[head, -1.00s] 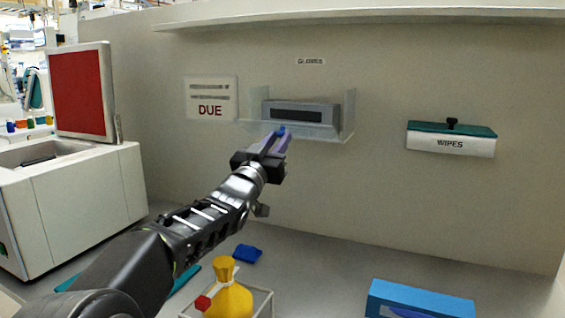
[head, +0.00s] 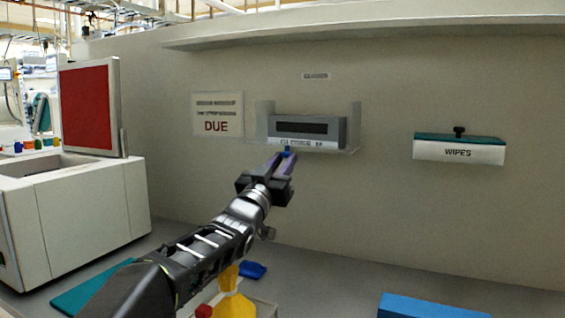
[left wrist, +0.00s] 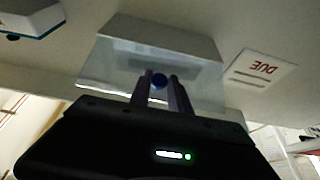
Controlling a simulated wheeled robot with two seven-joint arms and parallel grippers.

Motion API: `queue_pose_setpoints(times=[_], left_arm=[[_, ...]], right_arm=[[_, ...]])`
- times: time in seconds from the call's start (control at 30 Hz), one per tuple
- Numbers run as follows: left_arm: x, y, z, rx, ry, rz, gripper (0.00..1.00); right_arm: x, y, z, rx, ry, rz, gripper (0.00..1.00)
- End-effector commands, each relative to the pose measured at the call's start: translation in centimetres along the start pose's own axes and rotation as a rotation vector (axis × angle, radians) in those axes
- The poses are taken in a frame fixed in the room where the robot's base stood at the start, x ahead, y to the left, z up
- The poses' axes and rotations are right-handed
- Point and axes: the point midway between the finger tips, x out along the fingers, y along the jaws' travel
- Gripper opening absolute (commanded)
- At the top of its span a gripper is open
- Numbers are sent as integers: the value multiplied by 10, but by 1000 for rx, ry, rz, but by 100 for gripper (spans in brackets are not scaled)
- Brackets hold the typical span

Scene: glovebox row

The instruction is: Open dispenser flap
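The glove dispenser (head: 355,128) is a clear holder on the wall with a grey glove box (head: 340,131) inside. Its clear front flap (left wrist: 105,90) carries a small blue knob (head: 287,150). The knob (left wrist: 159,81) also shows in the left wrist view, between the purple fingertips of my left gripper (head: 283,160). The fingers touch it on both sides and look shut on it. The flap appears to lean outward; its exact angle is hard to tell. My right gripper is not in view.
A wipes dispenser (head: 458,153) with a teal lid hangs to the right. A DUE sign (head: 217,113) is to the left. A shelf (head: 350,32) runs above. A yellow bag (head: 233,300), a blue item (head: 252,270) and a blue box (head: 430,306) are on the bench.

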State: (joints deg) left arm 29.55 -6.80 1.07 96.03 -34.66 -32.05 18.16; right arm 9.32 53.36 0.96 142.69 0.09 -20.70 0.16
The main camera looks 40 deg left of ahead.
Motion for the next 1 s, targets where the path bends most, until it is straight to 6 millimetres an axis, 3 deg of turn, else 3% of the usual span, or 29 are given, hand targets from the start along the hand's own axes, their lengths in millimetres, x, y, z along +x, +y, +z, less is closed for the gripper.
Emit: queue_pose_setpoints(times=[0.03, 0.27, 0.57, 0.77, 1.0], left_arm=[[0, 0, 10, -2, -21, -1, 26], [0, 0, 6, -1, -12, -1, 44], [1, 0, 1, -1, -6, 0, 44], [9, 1, -20, 1, -4, 1, 44], [27, 1, -63, -1, -4, 2, 44]], right_arm=[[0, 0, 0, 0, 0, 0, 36], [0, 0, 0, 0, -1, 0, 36], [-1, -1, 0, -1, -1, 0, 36], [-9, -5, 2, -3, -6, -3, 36], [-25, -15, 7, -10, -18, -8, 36]])
